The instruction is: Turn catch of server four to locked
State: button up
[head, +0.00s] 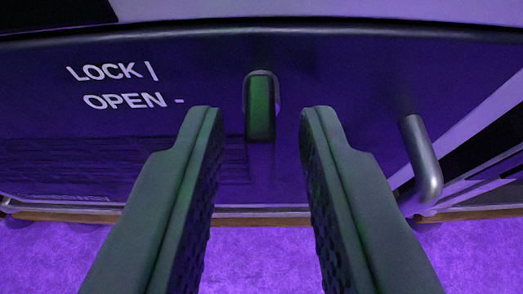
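The catch (260,106) is a green lever on a dark server front panel (340,80). It stands upright in the picture, with its rounded pivot at the top and its free end pointing down. White words LOCK (108,71) with an upright mark and OPEN (124,101) with a level mark are printed left of it. My gripper (261,112) is open. Its two dark fingers point at the panel, one to each side of the catch's lower end, with gaps on both sides. Nothing is between the fingers except the view of the catch.
A grey metal handle (422,158) sticks out from the panel to the right of my right finger. A pale rack post and dark slots lie beyond it at the far right. A purple-lit floor (262,255) shows below the panel.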

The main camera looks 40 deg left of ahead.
dwell(0.3)
jog(key=v, duration=1.7)
jog(key=shift+d, duration=0.2)
jog(key=shift+s, duration=0.15)
jog(key=shift+r, duration=0.1)
